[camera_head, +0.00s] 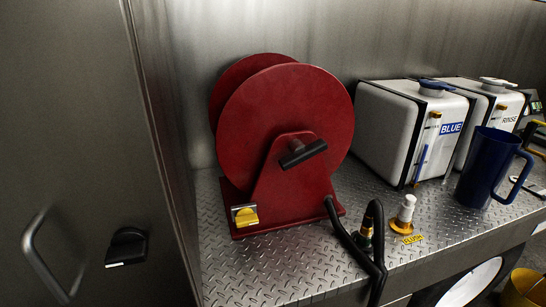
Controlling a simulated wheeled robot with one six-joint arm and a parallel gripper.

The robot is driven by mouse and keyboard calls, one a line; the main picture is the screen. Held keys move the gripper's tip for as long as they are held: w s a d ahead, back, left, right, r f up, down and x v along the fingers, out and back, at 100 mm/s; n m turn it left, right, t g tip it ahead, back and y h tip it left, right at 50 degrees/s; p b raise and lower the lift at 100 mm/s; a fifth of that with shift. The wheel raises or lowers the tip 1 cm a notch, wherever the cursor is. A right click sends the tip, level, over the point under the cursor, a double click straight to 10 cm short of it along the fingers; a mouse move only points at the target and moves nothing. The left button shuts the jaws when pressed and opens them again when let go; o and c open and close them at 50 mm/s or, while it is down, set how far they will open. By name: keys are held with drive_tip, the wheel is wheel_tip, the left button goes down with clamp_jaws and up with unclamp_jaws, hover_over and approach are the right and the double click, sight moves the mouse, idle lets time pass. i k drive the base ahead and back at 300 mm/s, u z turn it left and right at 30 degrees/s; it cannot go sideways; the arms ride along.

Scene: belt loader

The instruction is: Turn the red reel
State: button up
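The red reel (285,112) stands upright on a diamond-plate shelf (265,280), left of the picture's middle. It has two large round discs on a red stand (293,187) with a flat red base. A black crank handle (303,154) sticks out from its hub on the near side, tilted up to the right. A yellow knob or latch (245,215) sits at the base's front left. My gripper is not in view, and nothing is seen touching the reel or the handle.
Right of the reel are a white tank marked BLUE (390,126), a white tank marked RINSE (505,108) and a dark blue jug (484,170). A black hose (371,262) loops over the shelf's front edge beside a white-topped nozzle (404,211). A metal door (75,130) stands left.

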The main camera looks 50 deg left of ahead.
sight(262, 97)
drive_tip(key=u, duration=1.15)
drive_tip(key=k, duration=0.2)
drive_tip(key=z, duration=0.05)
drive_tip(key=i, duration=0.2)
